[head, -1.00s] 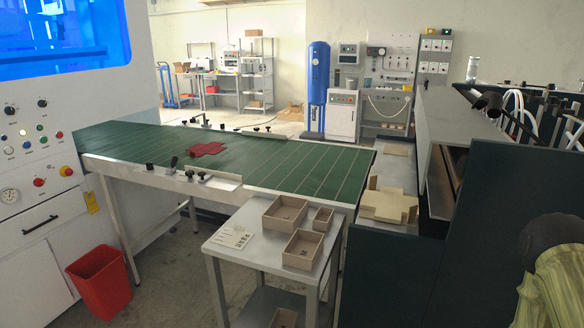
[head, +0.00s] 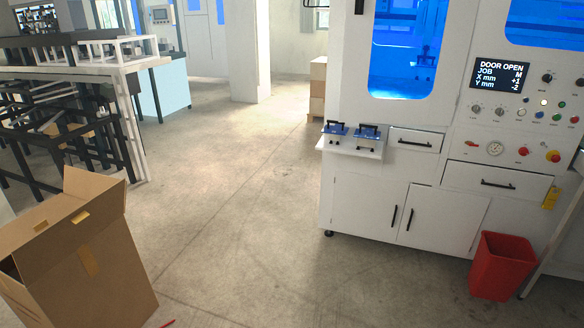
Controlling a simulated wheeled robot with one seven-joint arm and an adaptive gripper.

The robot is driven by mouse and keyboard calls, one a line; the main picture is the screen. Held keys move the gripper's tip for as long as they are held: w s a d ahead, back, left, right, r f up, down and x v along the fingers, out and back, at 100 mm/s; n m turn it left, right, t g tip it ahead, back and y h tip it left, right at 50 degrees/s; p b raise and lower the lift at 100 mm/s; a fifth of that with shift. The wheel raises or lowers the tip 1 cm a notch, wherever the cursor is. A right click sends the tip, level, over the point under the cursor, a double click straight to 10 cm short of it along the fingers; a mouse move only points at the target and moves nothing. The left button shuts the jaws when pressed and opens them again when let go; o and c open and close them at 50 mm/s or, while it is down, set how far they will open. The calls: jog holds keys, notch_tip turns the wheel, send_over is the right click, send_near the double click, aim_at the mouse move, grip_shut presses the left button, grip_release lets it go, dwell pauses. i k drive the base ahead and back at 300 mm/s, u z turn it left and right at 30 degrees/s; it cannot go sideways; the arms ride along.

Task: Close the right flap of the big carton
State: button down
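A big brown carton (head: 95,275) stands on the floor at the lower left of the head view, cut off by the left and bottom edges. One flap (head: 96,183) stands up along its far right side. A flap-like panel with a small yellowish patch (head: 80,217) slopes toward the front, and a tan strip runs down the wall below it. A dark gap shows at the carton's left, so it is at least partly open there. The rest of its top and the inside are hidden or out of frame. My gripper is not in view.
A rack with black bars and a white top frame (head: 105,68) stands behind the carton. A white machine (head: 400,150) with drawers and a red bin (head: 496,265) are at the right. The concrete floor between them is clear. A small red thing (head: 168,323) lies near the carton.

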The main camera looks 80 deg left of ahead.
aim_at(33, 259)
jog(key=u, duration=4.2)
jog(key=i, duration=1.65)
jog(key=z, duration=0.35)
jog(key=k, duration=0.95)
jog(key=u, duration=0.15)
